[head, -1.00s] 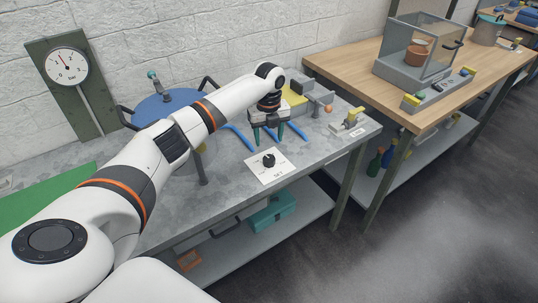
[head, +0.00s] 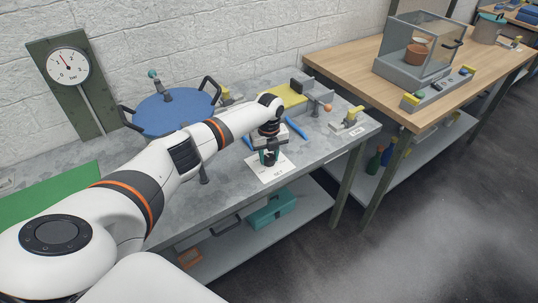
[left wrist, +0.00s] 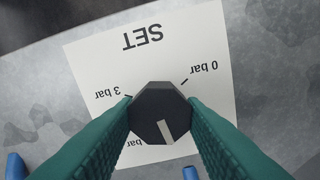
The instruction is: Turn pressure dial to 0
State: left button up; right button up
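The pressure dial (left wrist: 160,112) is a black faceted knob with a white pointer line, on a white card (left wrist: 90,60) marked SET. In the left wrist view its pointer aims down, toward a partly hidden bar label. The 0 bar label (left wrist: 204,68) is up and to the right of the knob, and the 3 bar label (left wrist: 106,93) is to its left. My left gripper (head: 268,158) is over the card, its green fingers (left wrist: 160,108) closed in against both sides of the knob. In the head view the gripper mostly hides the knob. My right gripper is not in view.
A round gauge (head: 67,66) stands on a green post at the back left. A blue-lidded vessel (head: 172,110) with black handles is beside my left arm. Blue bars (head: 297,128) and a yellow-topped fixture (head: 290,96) lie behind the card. A wooden table (head: 345,68) adjoins on the right.

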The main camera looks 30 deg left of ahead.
pick_arm(q)
jog(key=c, duration=0.5)
jog(key=shift+o, duration=0.2)
jog(key=n+p, duration=0.2)
jog(key=n, duration=0.3)
jog(key=shift+r, duration=0.1)
jog(key=n+p, duration=0.1)
jog(key=n, duration=0.4)
jog(key=shift+n+p, duration=0.4)
jog(key=n+p, duration=0.2)
jog(key=n, duration=0.4)
jog(key=n+p, duration=0.1)
jog(key=n, duration=0.4)
jog(key=shift+s, duration=0.1)
jog(key=shift+n, duration=0.4)
